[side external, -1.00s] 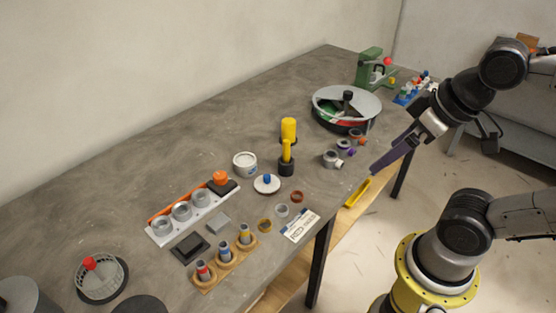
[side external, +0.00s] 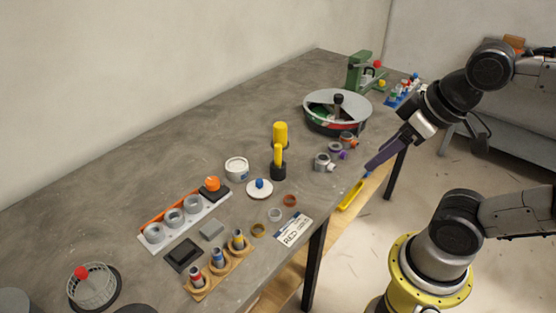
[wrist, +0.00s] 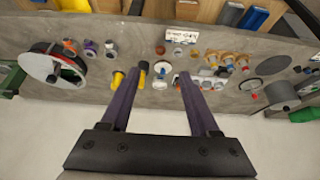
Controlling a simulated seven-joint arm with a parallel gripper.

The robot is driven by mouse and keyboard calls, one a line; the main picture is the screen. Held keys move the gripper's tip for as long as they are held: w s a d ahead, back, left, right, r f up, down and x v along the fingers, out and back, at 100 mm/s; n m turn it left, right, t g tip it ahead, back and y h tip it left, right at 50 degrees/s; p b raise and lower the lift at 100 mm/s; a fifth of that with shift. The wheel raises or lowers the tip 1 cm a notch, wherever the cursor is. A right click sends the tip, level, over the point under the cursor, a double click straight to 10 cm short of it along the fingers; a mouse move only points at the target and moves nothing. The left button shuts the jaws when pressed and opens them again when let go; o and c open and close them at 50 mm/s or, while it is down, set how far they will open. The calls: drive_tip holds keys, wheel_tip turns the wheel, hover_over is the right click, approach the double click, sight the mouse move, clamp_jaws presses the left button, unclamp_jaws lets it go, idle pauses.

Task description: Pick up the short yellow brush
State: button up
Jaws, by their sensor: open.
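Two yellow upright pieces stand close together mid-table in the side view: a thicker yellow cylinder (side external: 280,133) behind, and a slimmer yellow handle (side external: 278,153) in front, rising from a black base (side external: 278,171). I cannot tell for sure which is the short yellow brush. In the wrist view, one yellow piece (wrist: 117,79) shows by the left finger's tip, and another yellow piece with black (wrist: 143,72) lies between the finger lines. My gripper (side external: 368,167) is open and empty, with purple fingers near the table's front edge, apart from both; its fingers also show in the wrist view (wrist: 152,77).
A round pan-like container (side external: 312,112) stands behind on the right. A white lidded jar (side external: 237,168), a white lid with blue knob (side external: 259,189), and grey fittings (side external: 322,162) surround the yellow pieces. A yellow tray (side external: 352,195) sits below the table edge. The back left tabletop is clear.

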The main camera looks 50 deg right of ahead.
drive_tip(key=w+r+n, duration=0.7)
drive_tip(key=w+n, duration=0.1)
drive_tip(key=n, duration=0.3)
drive_tip(key=n+g, duration=0.5)
drive_tip(key=n, duration=0.2)
hover_over(278, 145)
drive_tip(key=s, duration=0.1)
wheel_tip(278, 145, down, 8)
drive_tip(key=shift+g, duration=0.3)
drive_tip(key=f, duration=0.8)
drive_tip(key=w+f, duration=0.1)
drive_tip(key=f, duration=0.3)
drive_tip(key=shift+f, duration=3.15)
